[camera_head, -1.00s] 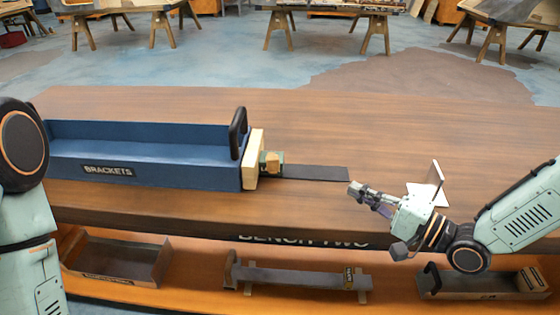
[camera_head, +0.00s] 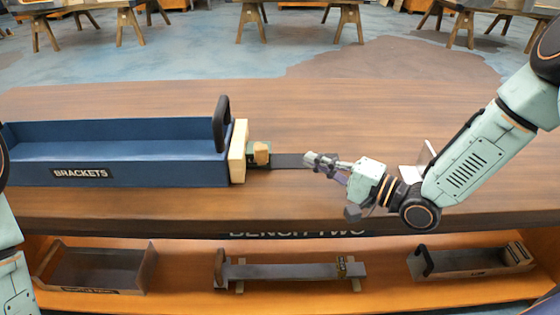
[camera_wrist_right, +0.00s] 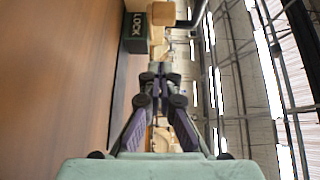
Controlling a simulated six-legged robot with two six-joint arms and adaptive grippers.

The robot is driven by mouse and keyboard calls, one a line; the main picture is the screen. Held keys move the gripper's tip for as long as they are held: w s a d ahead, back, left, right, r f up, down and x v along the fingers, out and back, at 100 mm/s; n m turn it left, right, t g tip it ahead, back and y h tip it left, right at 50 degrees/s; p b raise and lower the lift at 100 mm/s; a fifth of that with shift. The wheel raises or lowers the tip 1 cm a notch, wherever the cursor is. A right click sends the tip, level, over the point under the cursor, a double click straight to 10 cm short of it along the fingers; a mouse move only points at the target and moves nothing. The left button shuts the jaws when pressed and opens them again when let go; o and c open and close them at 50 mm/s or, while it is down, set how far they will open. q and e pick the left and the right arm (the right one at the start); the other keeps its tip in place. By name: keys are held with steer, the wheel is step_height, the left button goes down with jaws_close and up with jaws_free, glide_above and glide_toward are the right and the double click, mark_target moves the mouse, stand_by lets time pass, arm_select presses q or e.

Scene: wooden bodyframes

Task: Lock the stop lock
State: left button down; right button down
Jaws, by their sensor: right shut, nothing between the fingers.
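The stop lock is a small green block (camera_head: 252,157) with a pale wooden knob (camera_head: 262,153). It sits against a pale wooden board (camera_head: 238,150) at the right end of the blue BRACKETS tray (camera_head: 120,168). In the right wrist view the green block (camera_wrist_right: 135,32) reads LOCK, ahead and left of the fingers, with the wooden knob (camera_wrist_right: 165,13) near the top. My right gripper (camera_head: 310,160) is shut and empty, to the right of the lock and apart from it, pointing toward it. My left gripper is out of view.
A dark flat strip (camera_head: 287,161) runs right from the lock along the bench (camera_head: 400,120). The tray has a black handle (camera_head: 222,124) at its right end. A shelf below holds several trays and a rail (camera_head: 290,271). The bench behind the lock is clear.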

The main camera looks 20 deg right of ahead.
mark_target(260, 147)
steer(key=shift+b+x, duration=0.35)
steer(key=shift+x, duration=0.45)
steer(key=w+a, duration=0.1)
steer(key=a, duration=0.1)
steer(key=w+a+b, duration=0.1)
steer(key=shift+w+a, duration=0.1)
steer(key=shift+a, duration=0.6)
steer(key=shift+a+r+b, duration=0.1)
steer(key=shift+a+b, duration=0.2)
steer(key=shift+b, duration=0.05)
steer(key=shift+w+a, duration=0.1)
steer(key=shift+a, duration=0.1)
